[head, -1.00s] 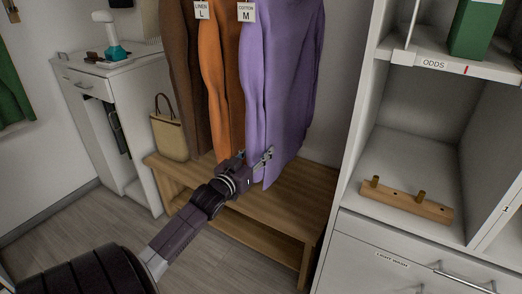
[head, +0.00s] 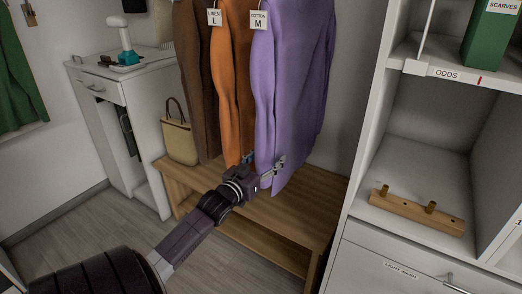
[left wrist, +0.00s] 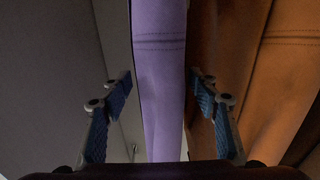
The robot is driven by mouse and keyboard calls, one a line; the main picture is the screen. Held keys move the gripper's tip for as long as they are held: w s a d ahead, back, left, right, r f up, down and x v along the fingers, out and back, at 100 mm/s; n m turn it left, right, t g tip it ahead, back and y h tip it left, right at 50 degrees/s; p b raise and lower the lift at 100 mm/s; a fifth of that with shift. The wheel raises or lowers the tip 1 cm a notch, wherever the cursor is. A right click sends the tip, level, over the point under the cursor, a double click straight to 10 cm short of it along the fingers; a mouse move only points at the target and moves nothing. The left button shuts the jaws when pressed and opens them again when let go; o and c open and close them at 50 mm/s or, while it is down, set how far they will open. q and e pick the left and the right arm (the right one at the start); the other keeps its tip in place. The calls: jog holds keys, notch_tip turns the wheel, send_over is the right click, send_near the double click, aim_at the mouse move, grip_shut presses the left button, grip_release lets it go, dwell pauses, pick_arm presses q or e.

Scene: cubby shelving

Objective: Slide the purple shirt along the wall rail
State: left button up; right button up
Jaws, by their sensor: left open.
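The purple shirt (head: 292,95) hangs at the right end of a row of garments, with a tag reading COTTON M at its upper left. The rail is out of view above. My left gripper (head: 266,165) is open at the shirt's lower left edge. In the left wrist view, the purple shirt (left wrist: 160,85) runs between the two open fingers of my left gripper (left wrist: 163,108), with a gap on each side. My right gripper is not in view.
An orange garment (head: 232,90) with a LINEN L tag hangs close left of the purple shirt, then a brown one (head: 195,80). A wooden bench (head: 315,205) stands below, holding a tan bag (head: 180,141). A white cubby unit (head: 362,150) stands right, with bare wall before it.

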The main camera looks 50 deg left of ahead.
pick_arm(q)
jog(key=v, duration=1.1)
jog(key=shift+s, duration=0.3)
jog(key=shift+d, duration=0.1)
